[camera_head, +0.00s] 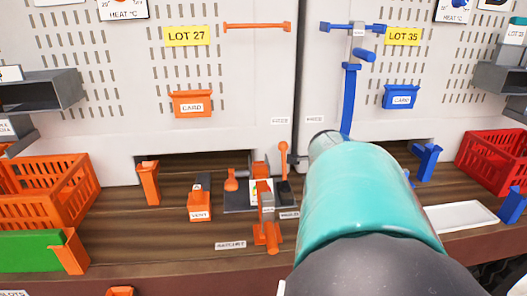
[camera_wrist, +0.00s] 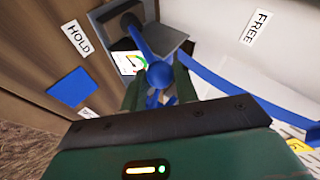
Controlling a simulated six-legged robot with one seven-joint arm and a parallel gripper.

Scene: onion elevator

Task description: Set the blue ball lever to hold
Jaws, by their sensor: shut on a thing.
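The blue ball lever shows in the wrist view as a blue ball (camera_wrist: 159,74) on a short blue arm. The arm runs up to a grey mount near the top edge. My gripper (camera_wrist: 158,80) has its green fingers on either side of the ball and is shut on it. A HOLD label (camera_wrist: 76,38) lies to the left of the lever and a FREE label (camera_wrist: 262,26) to the right. The ball stands between the two labels. In the head view my arm hides the lever and my gripper.
A gauge (camera_wrist: 131,62) sits beside the lever. A long blue bar (camera_wrist: 250,88) runs to the right of my fingers. In the head view, orange levers (camera_head: 231,181) stand on the bench to the left, with an orange crate (camera_head: 40,185) and a red crate (camera_head: 492,160) at the sides.

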